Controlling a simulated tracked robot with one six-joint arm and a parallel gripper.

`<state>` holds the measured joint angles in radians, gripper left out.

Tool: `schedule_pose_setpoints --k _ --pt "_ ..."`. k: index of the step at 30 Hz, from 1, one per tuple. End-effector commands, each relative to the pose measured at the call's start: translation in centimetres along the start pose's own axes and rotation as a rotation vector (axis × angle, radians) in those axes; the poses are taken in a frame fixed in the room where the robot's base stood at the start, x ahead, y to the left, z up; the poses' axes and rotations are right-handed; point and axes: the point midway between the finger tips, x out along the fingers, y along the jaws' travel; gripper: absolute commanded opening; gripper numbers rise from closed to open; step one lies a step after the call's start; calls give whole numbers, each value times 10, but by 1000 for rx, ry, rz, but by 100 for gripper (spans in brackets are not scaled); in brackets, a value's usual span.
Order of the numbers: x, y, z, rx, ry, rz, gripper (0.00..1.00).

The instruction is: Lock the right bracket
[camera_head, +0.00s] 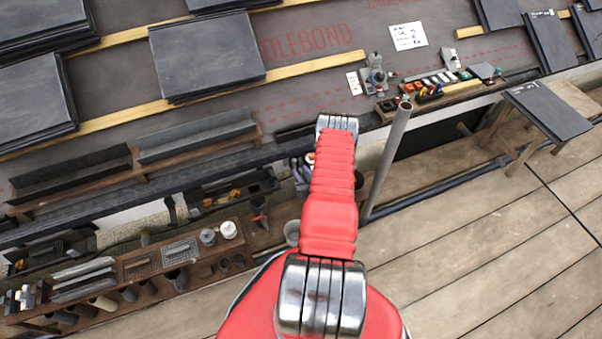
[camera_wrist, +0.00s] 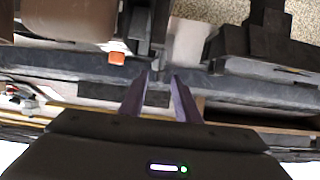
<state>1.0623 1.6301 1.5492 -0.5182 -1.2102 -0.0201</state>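My gripper (camera_wrist: 161,78) shows in the wrist view with two purple-grey fingers apart and nothing visible between them. Their tips are in front of a long dark eave edge (camera_wrist: 240,92). Beyond the tips is a dark upright fitting (camera_wrist: 140,22), which may be a bracket; I cannot tell whether it is the right one or whether it is locked. A small orange piece (camera_wrist: 117,58) is left of the fingertips. In the head view my red arm reaches to the eave and hides much of that area. Contact between the fingers and any fitting cannot be made out.
A grey upright pole (camera_head: 388,160) stands just right of my arm. A wooden tool rack (camera_head: 140,262) is at lower left. Tools lie on a wooden tray (camera_head: 450,92) at the eave. A small table (camera_head: 548,108) stands at right. The plank deck (camera_head: 490,240) has free room.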

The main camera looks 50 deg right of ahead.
Motion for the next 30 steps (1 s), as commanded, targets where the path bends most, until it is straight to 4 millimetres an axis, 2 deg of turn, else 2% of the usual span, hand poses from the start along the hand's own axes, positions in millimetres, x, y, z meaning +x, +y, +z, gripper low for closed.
schedule_pose_setpoints --k 1,13,30 --pt "0 0 0 0 0 0 28" --pt "0 0 0 0 0 0 0" --pt "0 -4 0 -51 -1 19 0"
